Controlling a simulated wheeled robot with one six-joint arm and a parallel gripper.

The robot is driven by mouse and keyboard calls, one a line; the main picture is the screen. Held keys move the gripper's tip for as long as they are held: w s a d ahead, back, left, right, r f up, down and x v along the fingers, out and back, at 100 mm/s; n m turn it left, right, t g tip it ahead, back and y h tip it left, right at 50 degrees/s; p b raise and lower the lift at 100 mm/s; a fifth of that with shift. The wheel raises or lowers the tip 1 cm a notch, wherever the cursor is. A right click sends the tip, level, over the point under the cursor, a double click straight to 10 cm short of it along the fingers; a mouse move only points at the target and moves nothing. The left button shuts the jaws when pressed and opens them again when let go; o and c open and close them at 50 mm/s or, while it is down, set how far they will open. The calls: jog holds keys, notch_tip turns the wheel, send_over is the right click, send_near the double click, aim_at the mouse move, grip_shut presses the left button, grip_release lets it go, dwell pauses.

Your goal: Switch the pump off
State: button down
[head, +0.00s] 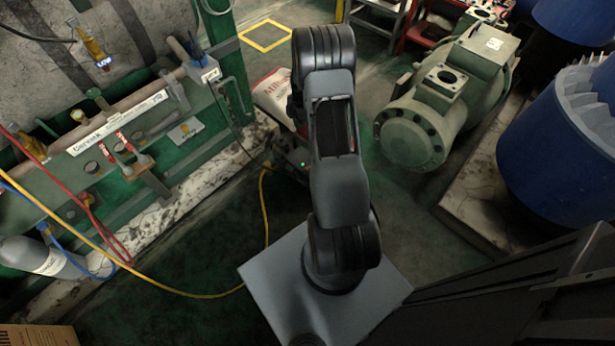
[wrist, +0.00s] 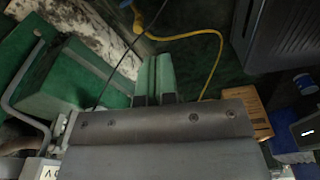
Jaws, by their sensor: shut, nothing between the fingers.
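A dark unit with a small green light (head: 300,158), which looks like the pump, sits low on the floor behind my arm in the head view. A yellow hose runs to its left side. My arm covers much of it, and I cannot make out its switch. In the wrist view my gripper (wrist: 155,77) is shut and empty, its two fingers side by side. The gripper itself is hidden behind my arm in the head view. I cannot tell whether the fingers touch anything.
A green frame with valves and a labelled pipe (head: 120,125) stands left. The yellow hose (head: 170,291) crosses the floor and shows in the wrist view (wrist: 212,65). A green compressor (head: 435,110) and blue motor (head: 555,150) stand right.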

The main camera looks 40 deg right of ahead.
jog(key=s+d+f+n+b, duration=0.1)
jog(key=d+f+n+b, duration=0.1)
jog(key=f, duration=0.6)
jog(key=s+d+f+n+b, duration=0.1)
jog(key=d+f+b, duration=0.1)
jog(key=f, duration=0.5)
jog(key=b, duration=0.4)
send_near(307, 169)
jog(key=shift+g+y, duration=0.3)
notch_tip(307, 169, down, 5)
jog(key=shift+a+f, duration=0.1)
jog(key=shift+f, duration=0.15)
jog(key=shift+a+f+b, duration=0.2)
jog(key=shift+f+b, duration=0.15)
jog(key=shift+f, duration=0.7)
